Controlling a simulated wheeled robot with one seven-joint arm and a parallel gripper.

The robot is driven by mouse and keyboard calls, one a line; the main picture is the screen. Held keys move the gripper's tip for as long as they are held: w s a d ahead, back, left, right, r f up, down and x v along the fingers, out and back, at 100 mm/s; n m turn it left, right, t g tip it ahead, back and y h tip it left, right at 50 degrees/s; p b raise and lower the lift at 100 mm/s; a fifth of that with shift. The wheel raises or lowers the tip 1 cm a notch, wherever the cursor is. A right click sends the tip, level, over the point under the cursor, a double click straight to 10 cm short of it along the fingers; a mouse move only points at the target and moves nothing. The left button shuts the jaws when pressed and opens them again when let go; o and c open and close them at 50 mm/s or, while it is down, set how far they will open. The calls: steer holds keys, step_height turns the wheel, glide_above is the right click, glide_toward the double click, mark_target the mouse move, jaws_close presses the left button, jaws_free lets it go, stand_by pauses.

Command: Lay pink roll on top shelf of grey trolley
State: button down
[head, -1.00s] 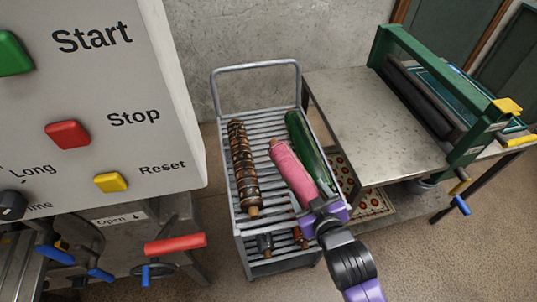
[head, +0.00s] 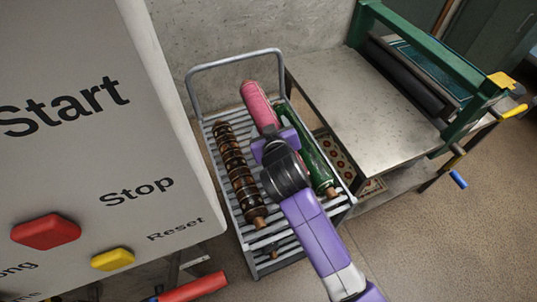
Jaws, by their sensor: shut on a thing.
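The grey trolley (head: 322,217) stands in the middle of the head view, with a slatted top shelf and a tall handle at its far end. The pink roll (head: 259,106) is at the trolley's far half, over the top shelf. My purple gripper (head: 275,143) is shut on the pink roll from the near side. The roll's near part is hidden by my gripper and wrist. I cannot tell whether the roll touches the slats. A brown patterned roll (head: 236,172) lies on the shelf to the left. A green roll (head: 317,166) lies on the right, partly behind my gripper.
A control panel (head: 110,130) with Start, Stop and Reset stands close on the left. A metal table (head: 365,115) with a green-framed roller press (head: 432,62) is at the right. A concrete wall (head: 240,25) is behind. Floor at lower right is clear.

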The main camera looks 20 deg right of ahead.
step_height(320, 180, down, 14)
steer(key=shift+r+b, duration=0.2)
steer(key=shift+b, duration=0.25)
steer(key=shift+c, duration=1.2)
jaws_free()
steer(key=shift+f, duration=0.15)
steer(key=shift+s, duration=0.15)
steer(key=v, duration=1.2)
